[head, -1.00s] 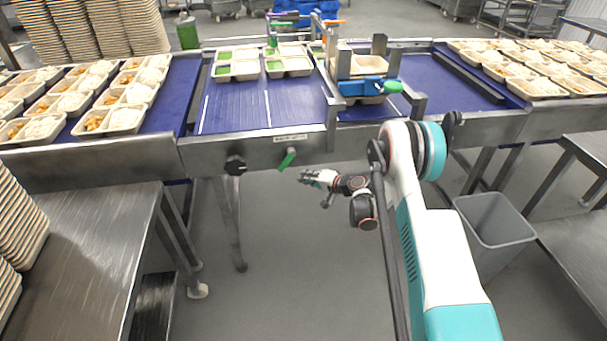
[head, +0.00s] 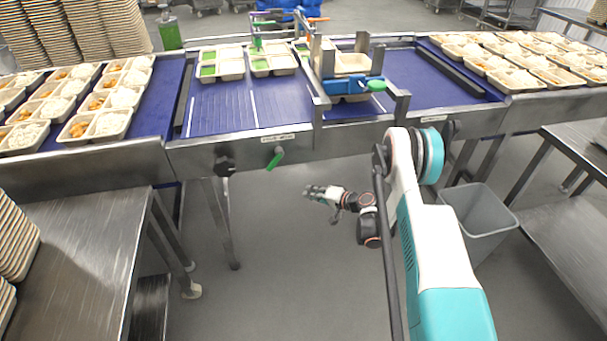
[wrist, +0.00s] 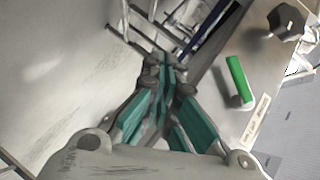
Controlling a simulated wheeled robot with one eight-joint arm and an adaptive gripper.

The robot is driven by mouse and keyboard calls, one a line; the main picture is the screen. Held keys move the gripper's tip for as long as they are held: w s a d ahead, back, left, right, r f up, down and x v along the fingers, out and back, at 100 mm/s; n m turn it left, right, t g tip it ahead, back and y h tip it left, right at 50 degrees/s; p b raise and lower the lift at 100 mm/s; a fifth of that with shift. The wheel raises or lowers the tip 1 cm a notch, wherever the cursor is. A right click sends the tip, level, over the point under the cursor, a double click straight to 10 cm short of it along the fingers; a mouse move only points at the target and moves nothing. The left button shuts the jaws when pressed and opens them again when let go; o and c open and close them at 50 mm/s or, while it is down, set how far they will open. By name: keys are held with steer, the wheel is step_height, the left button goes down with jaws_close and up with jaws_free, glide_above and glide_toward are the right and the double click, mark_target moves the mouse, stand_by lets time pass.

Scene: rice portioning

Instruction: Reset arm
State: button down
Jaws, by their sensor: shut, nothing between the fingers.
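My gripper (head: 312,191) is low in front of the conveyor in the head view, pointing left, below the belt frame and above the floor. In the wrist view my gripper (wrist: 163,68) shows its teal-padded fingers meeting at the tips, with nothing between them. The conveyor frame (head: 300,143) runs across the head view behind and above my gripper. A green lever (head: 274,158) hangs on its front, up and left of my gripper. The green lever also shows right of the fingers in the wrist view (wrist: 238,80). A black knob (head: 225,166) sits left of it.
Trays with rice (head: 109,125) fill the left belt, and more trays (head: 519,82) stand at the far right. A grey bin (head: 482,212) is right of my arm. A steel table (head: 78,232) stands at the left. The floor (head: 270,270) below my gripper is clear.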

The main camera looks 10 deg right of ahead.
steer(key=shift+r, duration=0.1)
steer(key=s+a+r+n+g+h, duration=0.1)
steer(key=s+r, duration=0.2)
steer(key=r, duration=0.8)
steer(key=s+a+r+n+g+h, duration=0.1)
steer(key=s+r+h, duration=0.1)
steer(key=r, duration=0.8)
steer(key=s+a+r+n+g+h, duration=0.1)
steer(key=s+r, duration=0.2)
steer(key=r, duration=0.8)
steer(key=s+r+n+h, duration=0.1)
steer(key=s+r, duration=0.3)
steer(key=s, duration=0.4)
steer(key=s+r+h, duration=0.2)
steer(key=s+r, duration=0.3)
steer(key=s, duration=0.3)
steer(key=s+d+n+h, duration=0.1)
steer(key=s+d+h, duration=0.1)
steer(key=s, duration=1.6)
steer(key=shift+d+f+n+h, duration=0.2)
steer(key=shift+f+n+h, duration=0.1)
steer(key=shift+f, duration=0.05)
